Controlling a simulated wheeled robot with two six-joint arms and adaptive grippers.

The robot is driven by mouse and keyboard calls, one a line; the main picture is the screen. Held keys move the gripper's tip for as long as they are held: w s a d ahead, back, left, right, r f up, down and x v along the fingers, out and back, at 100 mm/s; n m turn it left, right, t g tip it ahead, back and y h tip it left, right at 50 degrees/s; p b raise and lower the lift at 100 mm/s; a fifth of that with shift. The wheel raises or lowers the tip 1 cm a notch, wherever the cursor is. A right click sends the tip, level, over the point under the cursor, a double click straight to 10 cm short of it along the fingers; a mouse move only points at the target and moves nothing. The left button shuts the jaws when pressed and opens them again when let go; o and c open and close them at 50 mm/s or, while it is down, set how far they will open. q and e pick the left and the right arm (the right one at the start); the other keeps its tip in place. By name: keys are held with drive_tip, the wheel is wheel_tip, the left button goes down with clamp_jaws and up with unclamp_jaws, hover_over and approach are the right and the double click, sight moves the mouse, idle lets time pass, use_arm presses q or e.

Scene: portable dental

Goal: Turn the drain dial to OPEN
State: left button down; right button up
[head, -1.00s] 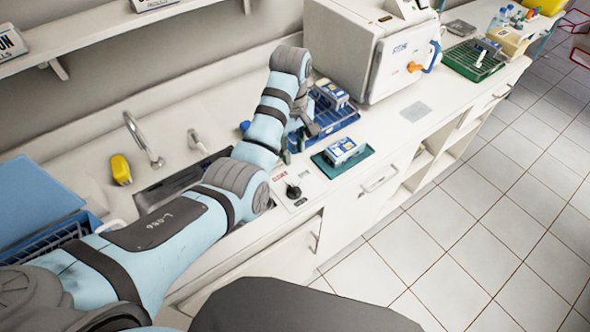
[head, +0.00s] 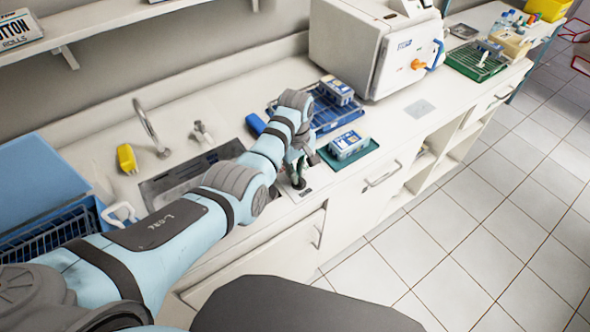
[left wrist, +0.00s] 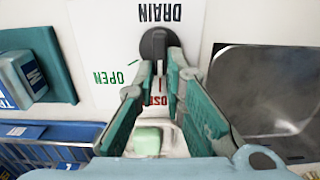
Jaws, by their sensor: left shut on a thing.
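The black drain dial (left wrist: 155,42) is on a white plate with upside-down DRAIN lettering, in the left wrist view. The green OPEN mark (left wrist: 108,76) is left of the dial, and the red CLOSED mark (left wrist: 153,98) shows partly between my fingers. The dial's handle seems to lie toward the red mark. My left gripper (left wrist: 162,64) is shut on the dial, one green finger on each side of its handle. In the head view my left gripper (head: 295,172) is over the dial (head: 299,184), largely hiding the plate. My right gripper is not in view.
The steel sink (head: 190,175) lies left of the dial. A green tray (head: 368,151) with a blue-and-white box (head: 347,145) is close on the right. A blue rack (head: 335,118) stands behind. The white machine (head: 350,50) is further back.

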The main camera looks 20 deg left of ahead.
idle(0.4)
use_arm(q)
drive_tip(key=shift+m, duration=0.7)
drive_tip(key=m, duration=0.1)
drive_tip(key=m+p, duration=0.1)
drive_tip(key=m, duration=0.1)
drive_tip(key=shift+w+d, duration=0.15)
drive_tip(key=shift+d, duration=0.05)
drive_tip(key=m, duration=0.3)
drive_tip(key=shift+w+d+m, duration=0.1)
drive_tip(key=shift+d+m, duration=0.2)
drive_tip(key=shift+m, duration=0.1)
drive_tip(key=shift+d+m, duration=0.15)
drive_tip(key=shift+m, duration=0.75)
drive_tip(key=shift+d+m, duration=0.15)
drive_tip(key=shift+m, duration=0.75)
drive_tip(key=shift+f, duration=0.1)
drive_tip(key=c, duration=1.9)
unclamp_jaws()
drive_tip(key=shift+o, duration=1.2)
drive_tip(key=shift+w, duration=0.2)
